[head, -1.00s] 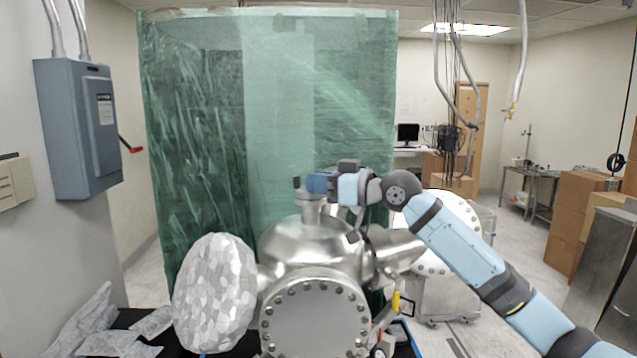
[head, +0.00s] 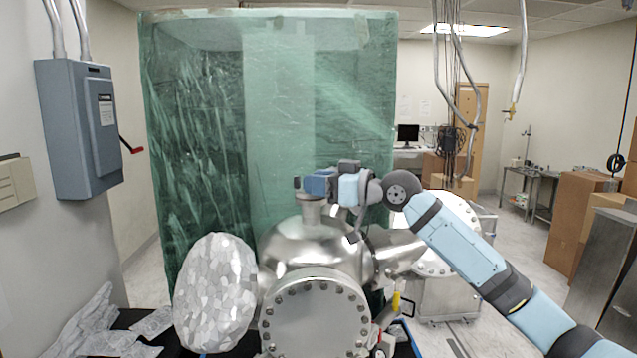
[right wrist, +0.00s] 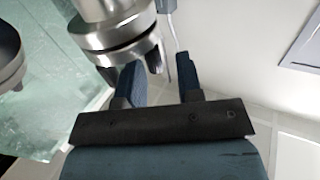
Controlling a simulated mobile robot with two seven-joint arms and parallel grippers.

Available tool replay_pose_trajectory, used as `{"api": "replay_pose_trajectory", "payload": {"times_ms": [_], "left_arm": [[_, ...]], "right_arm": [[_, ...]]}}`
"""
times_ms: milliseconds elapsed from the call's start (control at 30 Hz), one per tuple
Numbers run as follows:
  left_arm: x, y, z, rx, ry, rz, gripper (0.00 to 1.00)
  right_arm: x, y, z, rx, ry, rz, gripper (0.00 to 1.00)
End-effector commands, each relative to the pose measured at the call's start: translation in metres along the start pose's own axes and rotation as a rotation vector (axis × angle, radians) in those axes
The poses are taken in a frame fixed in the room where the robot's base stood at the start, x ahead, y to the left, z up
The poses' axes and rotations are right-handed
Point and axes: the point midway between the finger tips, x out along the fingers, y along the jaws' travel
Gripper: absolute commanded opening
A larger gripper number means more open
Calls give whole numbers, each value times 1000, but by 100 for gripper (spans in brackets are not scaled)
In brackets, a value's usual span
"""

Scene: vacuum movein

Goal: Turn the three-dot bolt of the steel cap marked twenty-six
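A steel flanged cap (right wrist: 115,35) fills the top left of the right wrist view, with dark bolts under its rim; it sits on the top port (head: 310,208) of the steel chamber in the head view. No number or dot marks are readable. My right gripper (right wrist: 160,72) has its two blue fingers apart, below and beside the flange. One dark bolt (right wrist: 154,60) is at the rim near the left finger; I cannot tell if they touch. In the head view the right gripper (head: 306,184) is just above the top port. My left gripper is not in view.
The steel chamber (head: 312,250) has a large bolted front flange (head: 314,318) and a foil-wrapped port (head: 215,290) at left. A green plastic curtain (head: 200,150) hangs behind. A second steel vessel (head: 440,270) stands at right. A grey electrical box (head: 80,130) is on the left wall.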

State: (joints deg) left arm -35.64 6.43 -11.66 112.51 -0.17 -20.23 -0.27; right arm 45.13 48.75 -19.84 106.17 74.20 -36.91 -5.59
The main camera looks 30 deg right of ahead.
Motion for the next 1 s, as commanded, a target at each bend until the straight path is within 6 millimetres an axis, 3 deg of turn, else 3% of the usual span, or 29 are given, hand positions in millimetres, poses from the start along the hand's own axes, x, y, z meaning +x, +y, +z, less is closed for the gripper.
{"api": "replay_pose_trajectory", "payload": {"times_ms": [567, 1000], "left_arm": [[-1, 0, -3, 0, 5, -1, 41], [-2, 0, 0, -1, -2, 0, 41]], "right_arm": [[0, 0, 0, 0, 1, 33, 41], [1, -5, -1, 2, 3, 272, 41]]}}
